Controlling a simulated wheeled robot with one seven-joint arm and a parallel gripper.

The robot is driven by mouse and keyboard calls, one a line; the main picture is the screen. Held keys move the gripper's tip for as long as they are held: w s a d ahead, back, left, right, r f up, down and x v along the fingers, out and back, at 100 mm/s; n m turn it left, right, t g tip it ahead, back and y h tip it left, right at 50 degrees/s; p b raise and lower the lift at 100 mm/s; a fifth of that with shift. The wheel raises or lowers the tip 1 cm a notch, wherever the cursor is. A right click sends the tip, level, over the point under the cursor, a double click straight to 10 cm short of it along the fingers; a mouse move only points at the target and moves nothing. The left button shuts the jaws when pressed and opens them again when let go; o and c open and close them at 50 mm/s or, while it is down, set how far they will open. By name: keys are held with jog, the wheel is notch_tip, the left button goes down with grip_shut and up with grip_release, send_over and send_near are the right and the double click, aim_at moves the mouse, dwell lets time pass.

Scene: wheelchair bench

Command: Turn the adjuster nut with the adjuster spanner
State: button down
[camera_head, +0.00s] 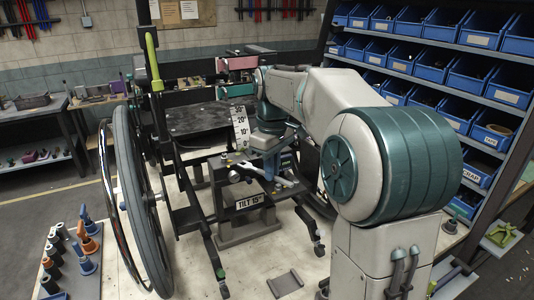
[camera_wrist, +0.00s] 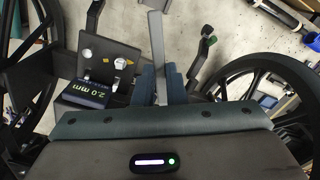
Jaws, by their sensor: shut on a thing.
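My gripper (camera_wrist: 162,82) is shut on a long flat grey bar, which looks like the adjuster spanner (camera_wrist: 156,40). The bar stands out beyond the blue fingers toward the top of the wrist view. In the head view my gripper (camera_head: 284,168) is low beside the wheelchair frame, partly hidden by my arm. A dark bracket plate (camera_wrist: 108,58) lies to the left of the fingers in the wrist view. It carries a bright metal fitting (camera_wrist: 122,63), possibly the adjuster nut, and a second small fitting (camera_wrist: 87,53). The spanner looks apart from both fittings; its far end is not clear.
The wheelchair's large wheel (camera_head: 150,200) stands at left; another wheel (camera_wrist: 275,90) is close at right in the wrist view. A readout (camera_wrist: 85,95) shows 2.0 mm. A TILT 15 sign (camera_head: 249,201) is on the stand. Blue bins (camera_head: 470,70) fill the right shelves.

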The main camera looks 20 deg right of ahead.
aim_at(250, 167)
jog(key=shift+w+r, duration=0.1)
dwell(0.4)
jog(key=shift+w+a+r+p, duration=0.15)
jog(key=shift+a+p, duration=0.1)
jog(key=shift+p, duration=0.25)
jog(key=shift+w+a+p, duration=0.8)
jog(key=shift+w+a, duration=0.1)
jog(key=shift+w, duration=0.3)
jog(key=shift+p, duration=0.3)
jog(key=shift+w, duration=0.1)
jog(key=shift+w+a, duration=0.1)
jog(key=shift+a, duration=0.05)
jog(key=shift+w+a+p, duration=0.4)
jog(key=shift+w+p, duration=0.1)
jog(key=shift+p, duration=0.05)
jog(key=shift+w+a+p, duration=0.45)
jog(key=shift+w+p, duration=0.1)
jog(key=shift+p, duration=0.1)
dwell(0.4)
